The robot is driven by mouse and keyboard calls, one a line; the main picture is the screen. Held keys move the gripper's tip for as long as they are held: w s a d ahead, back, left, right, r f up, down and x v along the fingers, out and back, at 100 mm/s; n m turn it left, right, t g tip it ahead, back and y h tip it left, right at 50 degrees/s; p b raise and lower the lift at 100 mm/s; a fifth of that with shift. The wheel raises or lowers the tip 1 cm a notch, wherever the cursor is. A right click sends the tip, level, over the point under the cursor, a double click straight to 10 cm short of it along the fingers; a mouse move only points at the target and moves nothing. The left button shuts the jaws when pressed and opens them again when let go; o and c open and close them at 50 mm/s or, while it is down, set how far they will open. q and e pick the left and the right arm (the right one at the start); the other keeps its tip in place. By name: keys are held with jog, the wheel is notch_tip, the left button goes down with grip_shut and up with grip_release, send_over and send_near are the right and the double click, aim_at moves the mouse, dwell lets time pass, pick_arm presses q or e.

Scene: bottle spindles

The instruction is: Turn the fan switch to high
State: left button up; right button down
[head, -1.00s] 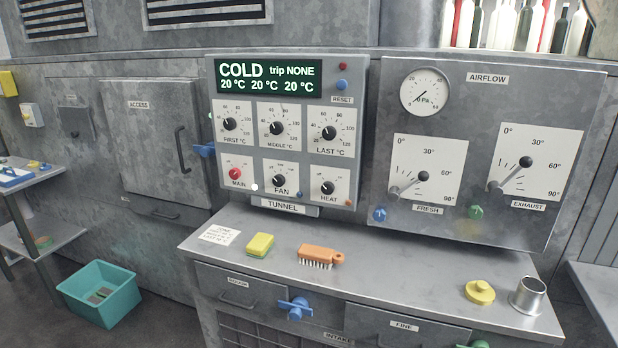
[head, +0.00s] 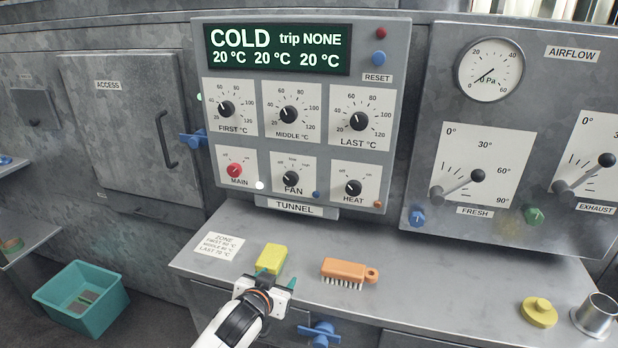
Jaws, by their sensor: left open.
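The fan switch (head: 291,179) is a small black knob on a white plate labelled FAN, in the lower middle of the tunnel panel (head: 384,130). Its pointer seems to aim up and left, toward the off mark; the marks are small. My left gripper (head: 277,277) is open and empty, at the bottom of the head view, below the fan switch and well apart from it. In the picture its fingertips overlap the lower edge of the yellow sponge (head: 271,257); I cannot tell whether they touch it. My right gripper is not in view.
The red main knob (head: 235,170) and black heat knob (head: 353,188) flank the fan switch. An orange brush (head: 348,271), a note card (head: 216,245), a yellow lidded piece (head: 538,312) and a metal cup (head: 596,314) are on the counter (head: 440,285). The display (head: 278,50) reads COLD.

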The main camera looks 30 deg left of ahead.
pick_arm(q)
jog(key=w+a+r+t, duration=0.2)
jog(key=w+a+r, duration=0.1)
jog(key=w+r, duration=0.15)
jog(key=n+t, duration=0.1)
jog(key=t, duration=0.2)
send_near(290, 181)
jog(key=shift+y, duration=0.4)
jog(key=x, duration=0.8)
jog(key=shift+w+d+p, duration=0.1)
jog(key=shift+w+p, duration=0.15)
jog(key=shift+p, duration=0.15)
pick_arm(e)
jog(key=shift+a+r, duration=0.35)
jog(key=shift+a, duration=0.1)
pick_arm(q)
jog(key=c, duration=1)
